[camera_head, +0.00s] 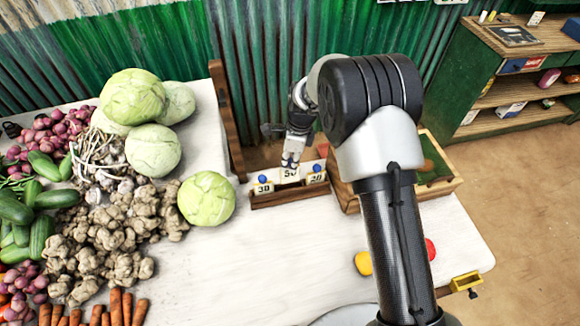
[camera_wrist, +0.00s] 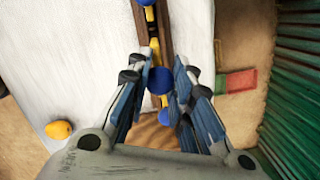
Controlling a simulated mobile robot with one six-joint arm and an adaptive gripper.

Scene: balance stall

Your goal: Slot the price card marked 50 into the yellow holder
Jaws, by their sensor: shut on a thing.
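The price card marked 50 (camera_head: 289,175) is upright at the middle of a wooden rack (camera_head: 290,198), between the cards marked 30 (camera_head: 264,188) and 20 (camera_head: 315,179). It shows a little higher than its neighbours; I cannot tell whether its lower edge is clear of the rack. My gripper (camera_head: 291,160) is over it, shut on the card by its blue knob. The wrist view shows this blue knob (camera_wrist: 158,80) between the fingers. The yellow holder (camera_head: 466,282) is at the right front edge of the white table, well away from my gripper.
A wooden crate (camera_head: 440,185) stands right of the rack. A yellow item (camera_head: 363,263) and a red item (camera_head: 431,249) lie near my arm. Vegetables, including a cabbage (camera_head: 207,199), fill the left side. The white table (camera_head: 265,265) is clear in front of the rack.

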